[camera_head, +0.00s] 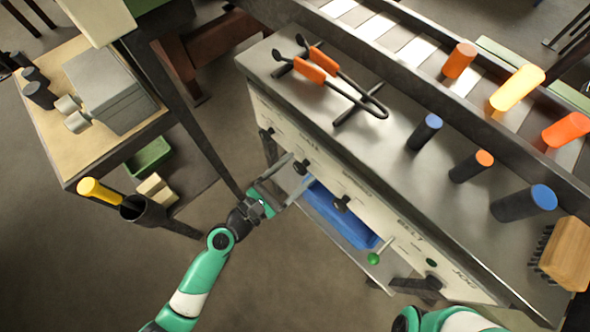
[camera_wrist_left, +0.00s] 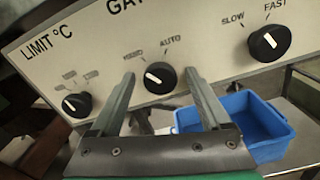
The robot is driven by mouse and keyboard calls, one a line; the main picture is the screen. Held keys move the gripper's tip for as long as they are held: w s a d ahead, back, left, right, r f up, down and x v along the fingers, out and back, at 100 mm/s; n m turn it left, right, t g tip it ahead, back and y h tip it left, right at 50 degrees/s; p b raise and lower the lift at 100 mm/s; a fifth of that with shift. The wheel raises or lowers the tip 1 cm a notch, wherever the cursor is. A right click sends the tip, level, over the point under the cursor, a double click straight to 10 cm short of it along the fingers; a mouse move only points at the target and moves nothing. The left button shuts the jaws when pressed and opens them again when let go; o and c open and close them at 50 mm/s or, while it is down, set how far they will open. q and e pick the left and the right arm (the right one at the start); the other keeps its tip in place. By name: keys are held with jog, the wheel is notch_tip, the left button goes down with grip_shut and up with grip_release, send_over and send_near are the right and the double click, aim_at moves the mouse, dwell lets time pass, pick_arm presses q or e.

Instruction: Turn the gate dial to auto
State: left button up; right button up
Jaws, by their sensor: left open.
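The gate dial (camera_wrist_left: 160,78) is a round black knob with a white pointer line on a pale panel, with HAND and AUTO marked above it. Its pointer lies toward the left, on the HAND side and away from AUTO. In the head view the gate dial (camera_head: 302,167) is on the long console's front. My left gripper (camera_head: 297,172) is open in front of that panel. In the left wrist view its two fingers (camera_wrist_left: 158,78) stand apart on either side of the dial, and I cannot tell whether they touch it. My right gripper is out of view.
The LIMIT dial (camera_wrist_left: 76,105) and the SLOW/FAST dial (camera_wrist_left: 269,43) flank it. A blue bin (camera_head: 343,213) sits below the panel, and a green-knobbed lever (camera_head: 374,259) sticks out farther right. A side table (camera_head: 90,150) stands left.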

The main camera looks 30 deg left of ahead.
pick_arm(q)
grip_shut()
dwell(0.3)
jog(key=shift+m, duration=0.4)
jog(key=m, duration=0.2)
jog(key=shift+m+b, duration=0.3)
jog(key=m, duration=0.3)
jog(key=shift+f+m+b, duration=0.1)
jog(key=shift+m+b, duration=0.2)
jog(key=shift+b, duration=0.05)
jog(key=m+b, duration=0.1)
jog(key=m, duration=0.2)
jog(key=shift+m, duration=0.3)
jog(key=shift+m+b, duration=0.4)
jog(key=shift+m, duration=1.2)
